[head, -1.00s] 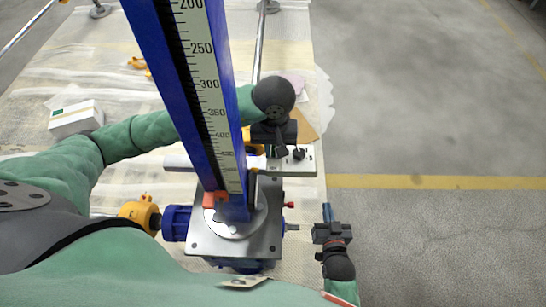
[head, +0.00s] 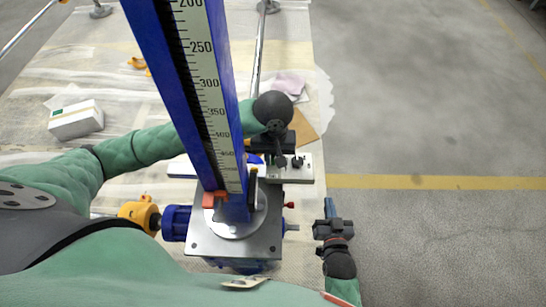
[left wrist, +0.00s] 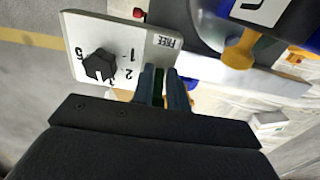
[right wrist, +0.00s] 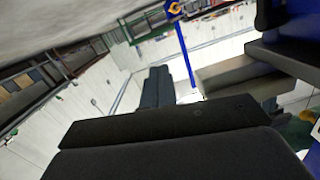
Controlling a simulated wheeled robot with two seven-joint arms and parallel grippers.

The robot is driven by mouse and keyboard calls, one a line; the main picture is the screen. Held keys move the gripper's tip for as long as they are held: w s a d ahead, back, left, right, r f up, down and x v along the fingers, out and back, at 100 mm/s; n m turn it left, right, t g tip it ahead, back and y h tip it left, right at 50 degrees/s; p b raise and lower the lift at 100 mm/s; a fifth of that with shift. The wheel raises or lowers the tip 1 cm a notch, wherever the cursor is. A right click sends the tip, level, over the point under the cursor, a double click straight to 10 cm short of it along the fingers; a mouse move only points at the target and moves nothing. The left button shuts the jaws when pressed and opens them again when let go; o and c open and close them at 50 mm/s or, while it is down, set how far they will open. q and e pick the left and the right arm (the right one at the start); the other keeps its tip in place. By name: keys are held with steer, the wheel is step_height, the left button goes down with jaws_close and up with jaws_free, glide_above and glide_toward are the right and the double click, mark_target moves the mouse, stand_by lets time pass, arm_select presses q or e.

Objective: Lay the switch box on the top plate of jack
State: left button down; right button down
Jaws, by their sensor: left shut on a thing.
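The switch box (head: 300,172) is a pale flat box with a black knob, just beyond the jack. In the left wrist view its face (left wrist: 118,42) shows the knob, numbers and "FREE". My left gripper (head: 276,156) is shut on its edge; the fingers (left wrist: 163,88) show in the left wrist view. The jack's grey square top plate (head: 212,243) carries a round disc (head: 240,228), partly hidden by the scale post. The box is beyond the plate's far edge; its height above it is unclear. My right gripper (head: 328,212) is right of the jack, its fingers (right wrist: 157,88) together and empty.
A blue post with a scale (head: 208,90) rises in front of the box. A blue motor (head: 177,222) and yellow part (head: 140,214) are at the jack's left. A white carton (head: 76,121) lies far left. The floor at right is clear.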

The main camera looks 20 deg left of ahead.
steer(key=shift+r, duration=0.45)
steer(key=shift+w+r+t, duration=0.25)
steer(key=shift+r+t, duration=0.15)
steer(key=shift+r, duration=0.25)
steer(key=shift+r, duration=0.15)
arm_select(q)
steer(key=c, duration=1.4)
jaws_free()
arm_select(e)
steer(key=shift+r, duration=0.1)
